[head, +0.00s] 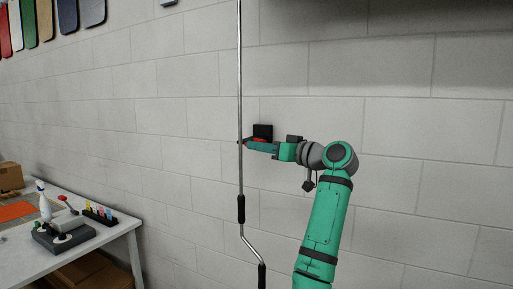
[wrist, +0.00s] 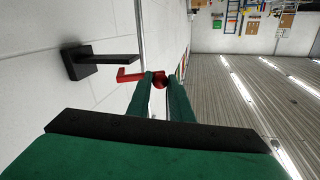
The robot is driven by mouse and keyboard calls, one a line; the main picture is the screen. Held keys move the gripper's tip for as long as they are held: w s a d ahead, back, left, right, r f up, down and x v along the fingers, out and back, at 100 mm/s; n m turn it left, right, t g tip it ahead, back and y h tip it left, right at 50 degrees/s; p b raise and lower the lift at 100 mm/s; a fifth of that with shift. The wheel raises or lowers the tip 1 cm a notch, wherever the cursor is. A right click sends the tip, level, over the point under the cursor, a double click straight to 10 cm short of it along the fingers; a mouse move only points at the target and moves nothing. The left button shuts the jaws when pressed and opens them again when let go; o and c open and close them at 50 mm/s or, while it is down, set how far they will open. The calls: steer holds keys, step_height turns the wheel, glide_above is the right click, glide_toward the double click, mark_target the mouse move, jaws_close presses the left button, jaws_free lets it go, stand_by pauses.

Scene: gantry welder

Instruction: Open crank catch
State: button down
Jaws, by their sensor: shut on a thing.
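The crank catch shows in the wrist view as a black bracket (wrist: 92,61) on the wall with a red latch (wrist: 130,76) and a red round end (wrist: 159,80). In the head view its black plate (head: 263,131) is just behind my gripper (head: 244,143), with a bit of red showing. My gripper (wrist: 160,82) has its two green fingers closed on the red end of the catch. The steel crank rod (head: 240,80) hangs upright at the fingertips in the head view. Whether the rod touches the catch is hidden.
The rod has a black grip (head: 241,208) and bends below it to another black grip (head: 262,275). A white table (head: 125,226) with a grey device (head: 63,236) and small items stands at the lower left. The brick wall right of my arm is clear.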

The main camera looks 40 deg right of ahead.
steer(key=shift+f, duration=0.1)
steer(key=c, duration=1.6)
jaws_free()
steer(key=shift+w, duration=0.1)
steer(key=s, duration=0.3)
steer(key=s+d, duration=0.1)
steer(key=s, duration=0.3)
steer(key=s+d, duration=0.1)
steer(key=s, duration=0.2)
steer(key=shift+s, duration=0.35)
